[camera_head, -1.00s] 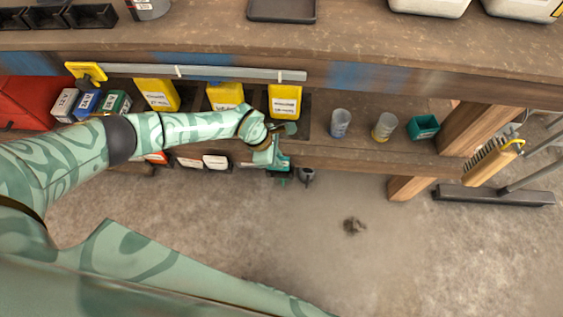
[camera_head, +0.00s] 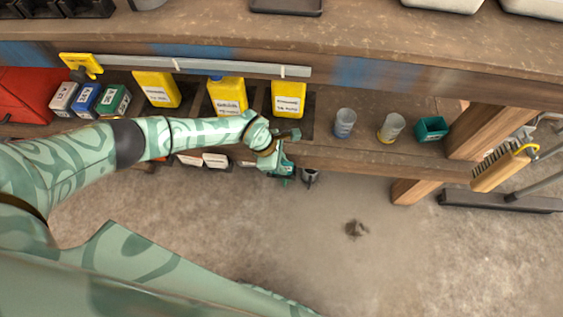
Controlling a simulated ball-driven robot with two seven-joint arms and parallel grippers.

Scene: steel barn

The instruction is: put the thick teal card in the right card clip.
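My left gripper (camera_head: 284,148) reaches in from the left at the front edge of the lower shelf. Its two fingers look spread, with a gap between them and nothing clearly held. A small dark teal object (camera_head: 286,171) shows just below the lower finger. It is partly hidden, and I cannot tell if it is the teal card or whether the finger touches it. Small white label-like pieces (camera_head: 215,160) show below the forearm at the shelf front. I cannot make out the right card clip. My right gripper is not in view.
Yellow labelled containers (camera_head: 289,98) stand behind the gripper on the lower shelf (camera_head: 340,157). Two clear cups (camera_head: 345,122) and a teal bin (camera_head: 431,128) stand to the right. A grey rail (camera_head: 200,66) runs above. A wooden post (camera_head: 484,132) and a brush (camera_head: 497,172) are at right.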

